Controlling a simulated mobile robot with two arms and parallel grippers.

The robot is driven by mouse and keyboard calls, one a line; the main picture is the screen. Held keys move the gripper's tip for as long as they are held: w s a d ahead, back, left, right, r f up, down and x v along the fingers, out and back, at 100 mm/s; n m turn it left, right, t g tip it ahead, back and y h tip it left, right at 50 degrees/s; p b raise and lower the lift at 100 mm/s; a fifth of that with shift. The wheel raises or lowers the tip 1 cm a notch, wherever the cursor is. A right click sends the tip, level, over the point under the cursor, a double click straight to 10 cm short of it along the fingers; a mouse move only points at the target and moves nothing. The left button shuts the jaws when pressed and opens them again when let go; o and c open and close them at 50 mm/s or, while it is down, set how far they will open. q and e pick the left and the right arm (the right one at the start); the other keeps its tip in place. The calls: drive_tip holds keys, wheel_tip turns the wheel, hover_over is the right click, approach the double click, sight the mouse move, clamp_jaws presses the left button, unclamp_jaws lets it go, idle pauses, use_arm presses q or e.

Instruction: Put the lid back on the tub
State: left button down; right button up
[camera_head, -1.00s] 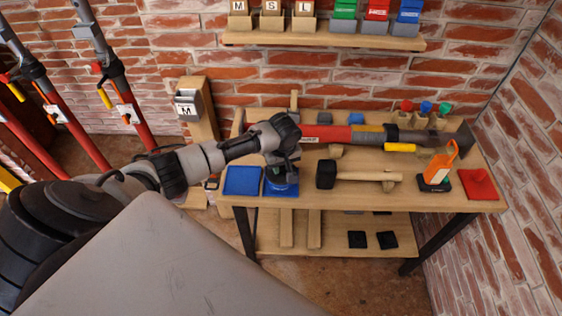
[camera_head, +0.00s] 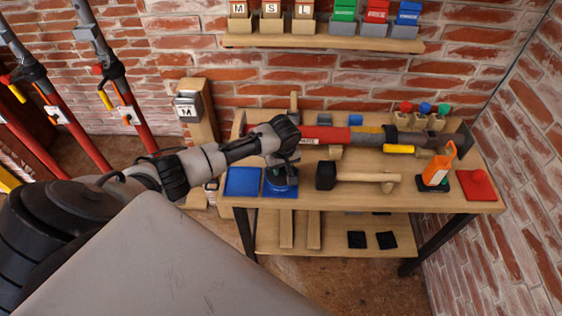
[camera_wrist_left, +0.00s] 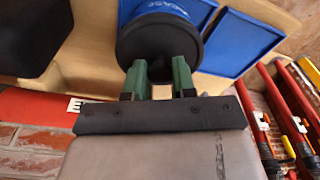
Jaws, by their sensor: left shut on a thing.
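The blue tub (camera_head: 281,187) stands on a blue mat near the left front of the workbench, partly hidden by my gripper. In the left wrist view the tub (camera_wrist_left: 168,10) shows white lettering on its side. The round black lid (camera_wrist_left: 190,48) is at the tub's mouth, directly in front of my left gripper (camera_wrist_left: 160,72). The green fingers are shut on the middle of the lid; the grip itself is partly hidden. My left gripper (camera_head: 281,171) is right above the tub. I cannot tell whether the lid is fully seated. My right gripper is not in view.
An empty blue mat (camera_head: 242,182) lies left of the tub. A mallet (camera_head: 355,178) lies close on its right. A long red and grey tool (camera_head: 360,137) lies behind. An orange-handled item (camera_head: 437,170) and a red mat (camera_head: 477,186) are at the right.

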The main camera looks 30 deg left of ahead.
use_arm(q)
drive_tip(key=c, duration=0.8)
unclamp_jaws()
drive_tip(key=shift+c, duration=0.2)
drive_tip(key=shift+o, duration=0.4)
drive_tip(key=o, duration=0.4)
drive_tip(key=shift+r, duration=0.1)
wheel_tip(320, 180, up, 5)
drive_tip(key=p, duration=0.5)
drive_tip(key=shift+f, duration=0.2)
drive_tip(key=shift+r, duration=1.1)
drive_tip(key=shift+c, duration=0.2)
